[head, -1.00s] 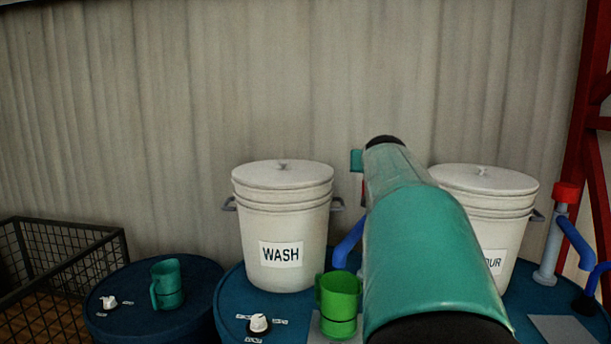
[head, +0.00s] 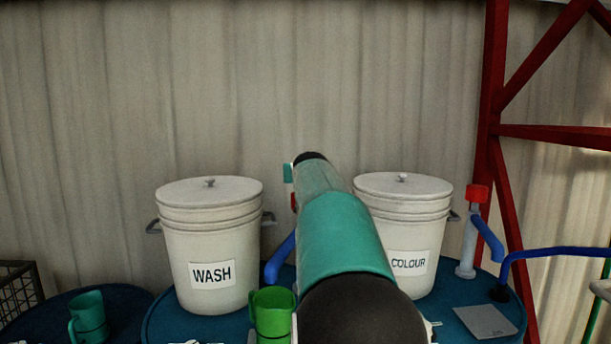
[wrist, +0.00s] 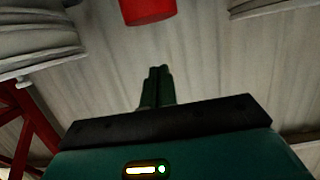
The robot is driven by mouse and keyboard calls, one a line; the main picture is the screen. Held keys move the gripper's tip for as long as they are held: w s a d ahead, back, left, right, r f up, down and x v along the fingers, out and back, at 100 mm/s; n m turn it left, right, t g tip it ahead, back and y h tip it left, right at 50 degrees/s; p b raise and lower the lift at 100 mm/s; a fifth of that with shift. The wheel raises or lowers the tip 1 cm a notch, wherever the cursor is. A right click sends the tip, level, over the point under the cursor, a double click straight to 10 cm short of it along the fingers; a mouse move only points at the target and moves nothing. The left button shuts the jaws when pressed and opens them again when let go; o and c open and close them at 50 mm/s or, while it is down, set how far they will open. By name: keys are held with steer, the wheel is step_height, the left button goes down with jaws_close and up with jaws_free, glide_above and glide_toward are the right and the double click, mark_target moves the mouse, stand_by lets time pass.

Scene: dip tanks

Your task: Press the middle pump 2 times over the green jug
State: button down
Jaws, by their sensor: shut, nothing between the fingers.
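The green jug (head: 272,315) stands upright at the front of the blue drum top, below the middle pump's spout. The middle pump stands between the two white buckets. Its blue spout (head: 281,258) shows left of my arm, with a sliver of its red head; the rest is hidden behind the arm. In the wrist view a red pump head (wrist: 148,9) shows at the top edge between two buckets, apart from my fingers. My gripper (wrist: 158,70) has its dark green fingers together and empty. In the head view my arm mostly hides it.
The WASH bucket (head: 208,245) stands left of the middle pump and the COLOUR bucket (head: 402,235) right. Another red-topped pump (head: 476,225) stands farther right, near a grey plate (head: 485,321) and red frame (head: 490,150). A teal mug (head: 88,318) is at left.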

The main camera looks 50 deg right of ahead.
steer(key=x, duration=0.3)
steer(key=shift+f, duration=0.1)
step_height(320, 180, down, 3)
steer(key=shift+s, duration=0.1)
steer(key=shift+f, duration=0.35)
steer(key=shift+f, duration=1.95)
steer(key=shift+a, duration=0.1)
